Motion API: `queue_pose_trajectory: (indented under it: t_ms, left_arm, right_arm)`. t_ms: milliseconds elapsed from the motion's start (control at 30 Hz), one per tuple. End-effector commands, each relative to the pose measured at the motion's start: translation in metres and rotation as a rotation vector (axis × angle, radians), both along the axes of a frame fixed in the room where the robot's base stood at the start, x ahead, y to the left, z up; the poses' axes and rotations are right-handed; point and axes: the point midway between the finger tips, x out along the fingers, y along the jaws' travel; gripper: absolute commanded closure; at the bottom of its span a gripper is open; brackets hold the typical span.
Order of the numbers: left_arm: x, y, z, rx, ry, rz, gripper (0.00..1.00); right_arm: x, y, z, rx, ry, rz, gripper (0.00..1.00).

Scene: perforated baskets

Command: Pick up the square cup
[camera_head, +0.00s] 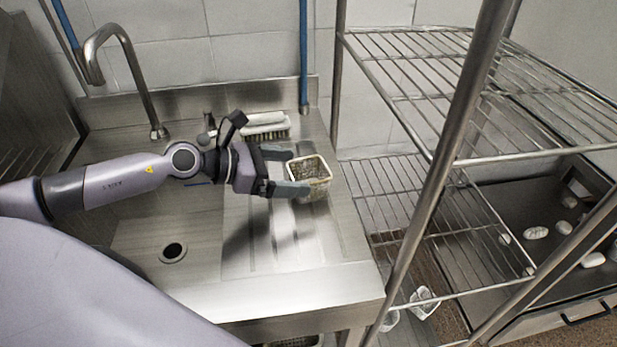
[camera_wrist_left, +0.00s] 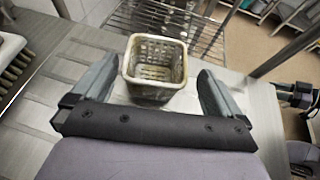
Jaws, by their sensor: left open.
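The square cup (camera_head: 311,178) is a small perforated basket, pale at the rim and dingy below. It stands upright on the steel drainboard near its right edge. In the left wrist view the cup (camera_wrist_left: 154,70) shows ahead of the palm, its open top facing up. My left gripper (camera_head: 291,171) is open, its fingers pointing at the cup from the left. In the left wrist view the cup lies between the lines of the two fingers (camera_wrist_left: 157,84), with a gap on each side; its near wall is clear of the palm.
A brush (camera_head: 265,131) lies at the back of the drainboard (camera_head: 290,250). A faucet (camera_head: 128,75) and sink are at the left. A wire rack (camera_head: 395,190) with steel posts stands close to the right of the cup. The drainboard in front is clear.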

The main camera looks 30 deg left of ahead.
Motion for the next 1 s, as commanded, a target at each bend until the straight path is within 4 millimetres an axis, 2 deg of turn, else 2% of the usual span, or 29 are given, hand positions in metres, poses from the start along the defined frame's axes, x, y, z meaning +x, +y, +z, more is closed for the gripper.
queue_pose_trajectory:
  t_ms: [400,733,767,800,867,900,1000]
  left_arm:
    - [0.032,-0.025,-0.017,-0.002,-0.001,0.0,0.0]
    - [0.035,-0.029,-0.021,0.001,0.001,0.0,0.0]
    - [0.035,-0.028,-0.021,0.001,0.001,0.0,0.03]
    - [0.035,-0.028,-0.021,0.001,0.001,0.0,0.16]
    - [0.035,-0.028,-0.02,0.001,0.001,0.0,0.36]
    - [0.035,-0.028,-0.02,0.001,0.001,0.0,0.4]
    - [0.035,-0.028,-0.02,0.001,0.001,0.0,0.41]
  right_arm:
    - [0.0,0.0,0.013,-0.001,0.001,-0.001,0.57]
    - [0.0,0.0,0.013,-0.001,0.0,0.0,0.57]
    - [0.0,0.0,0.013,-0.001,0.0,0.001,0.57]
    - [0.0,0.0,0.013,-0.001,0.0,0.001,0.57]
    - [0.0,0.0,0.013,-0.001,0.0,0.001,0.57]
    - [0.0,0.0,0.013,-0.001,0.0,0.001,0.57]
    - [0.0,0.0,0.013,-0.001,0.0,0.001,0.57]
